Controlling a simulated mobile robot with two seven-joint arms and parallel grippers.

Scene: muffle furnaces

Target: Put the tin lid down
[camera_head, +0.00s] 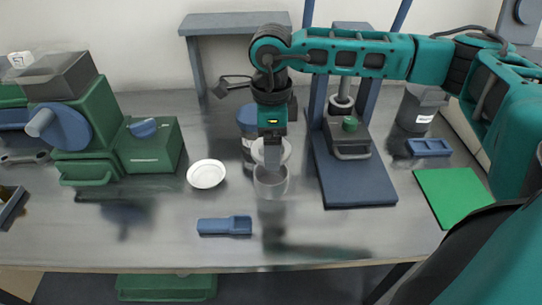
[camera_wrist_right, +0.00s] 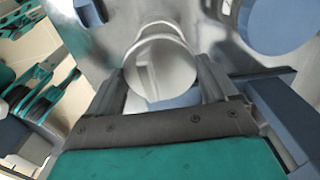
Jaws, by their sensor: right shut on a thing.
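My right gripper (camera_head: 273,168) comes down from above over the middle of the table. It is shut on a shiny grey round thing, which I take for the tin lid (camera_wrist_right: 160,75), between its fingers in the wrist view. In the head view a grey cup-like round thing (camera_head: 270,187) shows at the fingertips, and a pale round rim (camera_head: 286,151) shows just behind the fingers. The fingers hide part of both, so I cannot tell how lid and tin meet, or whether the held thing touches the table. My left gripper is not in view.
A white dish (camera_head: 206,174) lies to the left, and a blue scoop-like tray (camera_head: 225,226) in front. A blue-lidded jar (camera_head: 246,120) stands close behind. A blue stand (camera_head: 355,180) is close on the right, then a green mat (camera_head: 452,195). The front middle is clear.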

